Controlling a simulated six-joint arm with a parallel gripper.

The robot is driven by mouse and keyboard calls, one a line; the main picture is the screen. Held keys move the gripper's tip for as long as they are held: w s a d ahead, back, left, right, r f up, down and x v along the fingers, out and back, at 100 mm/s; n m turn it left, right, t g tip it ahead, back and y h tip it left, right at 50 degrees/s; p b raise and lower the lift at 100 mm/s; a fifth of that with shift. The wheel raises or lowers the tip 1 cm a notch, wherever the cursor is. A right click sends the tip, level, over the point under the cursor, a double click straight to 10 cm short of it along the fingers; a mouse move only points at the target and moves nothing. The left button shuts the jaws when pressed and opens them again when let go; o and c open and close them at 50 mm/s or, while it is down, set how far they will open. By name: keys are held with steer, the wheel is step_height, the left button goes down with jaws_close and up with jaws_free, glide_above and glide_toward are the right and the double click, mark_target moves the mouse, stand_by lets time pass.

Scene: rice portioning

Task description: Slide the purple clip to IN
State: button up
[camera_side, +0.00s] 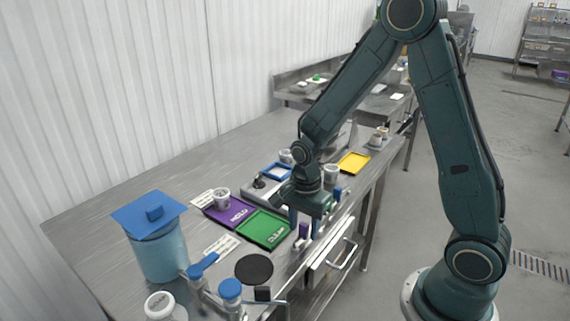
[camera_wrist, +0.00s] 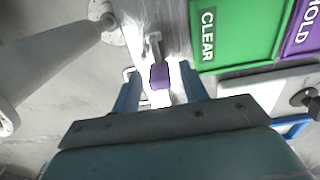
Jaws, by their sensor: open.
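The purple clip (camera_wrist: 160,77) stands between my fingers in the wrist view, near the table's front edge. It also shows as a small purple block in the side view (camera_side: 303,230). A pale strip shows just behind and below it, but no IN marking can be read. My gripper (camera_wrist: 160,86) is open, with one blue finger on each side of the clip and a visible gap to each. In the side view my gripper (camera_side: 304,228) points down over the front edge area. Whether the fingertips reach the clip's full depth is unclear.
The green CLEAR tray (camera_side: 264,229) lies beside the clip, with the purple HOLD tray (camera_side: 229,210) beyond it. A drawer with a metal handle (camera_side: 347,255) is at the front edge. A blue-lidded container (camera_side: 160,255), bottles and a dark round pad (camera_side: 254,269) stand left.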

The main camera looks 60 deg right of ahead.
steer(key=shift+f, duration=0.1)
jaws_close()
steer(key=shift+d, duration=2.05)
jaws_free()
step_height(320, 180, up, 14)
